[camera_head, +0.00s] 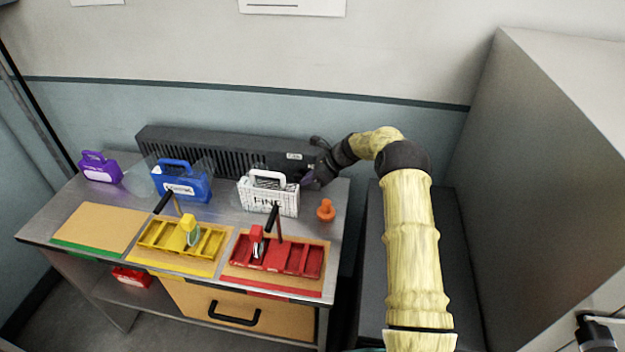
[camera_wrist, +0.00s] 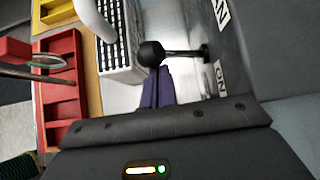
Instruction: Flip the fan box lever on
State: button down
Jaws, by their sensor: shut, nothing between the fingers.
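The fan box (camera_head: 220,150) is a long dark ribbed box along the wall at the back of the bench. Its right end, with white labels, also shows in the wrist view (camera_wrist: 228,50); one label reads ON. The lever (camera_wrist: 180,53) is a dark rod with a black ball knob (camera_wrist: 151,53), sticking out from the box face. My gripper (camera_head: 307,181) is at the box's right end, its dark purple fingers (camera_wrist: 157,77) shut and empty. The fingertips are right beside the knob; I cannot tell whether they touch it. The lever is not clear in the head view.
A white caddy (camera_head: 270,198) stands close to my gripper, with an orange knob-like piece (camera_head: 326,210) to its right. Blue (camera_head: 182,184) and purple (camera_head: 100,168) caddies stand further left. Yellow (camera_head: 180,247) and red (camera_head: 275,260) trays lie in front. A grey cabinet (camera_head: 550,170) is on the right.

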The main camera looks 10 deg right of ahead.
jog(key=shift+w+a+r+p, duration=0.15)
jog(key=shift+r+p, duration=0.5)
jog(key=shift+r, duration=0.35)
jog(key=shift+a+r, duration=0.1)
jog(key=d+f+p+v, duration=0.1)
jog(key=p+v, duration=0.4)
jog(key=v, duration=0.4)
jog(key=shift+w+d, duration=0.3)
jog(key=shift+d, duration=0.2)
jog(key=shift+r, duration=0.1)
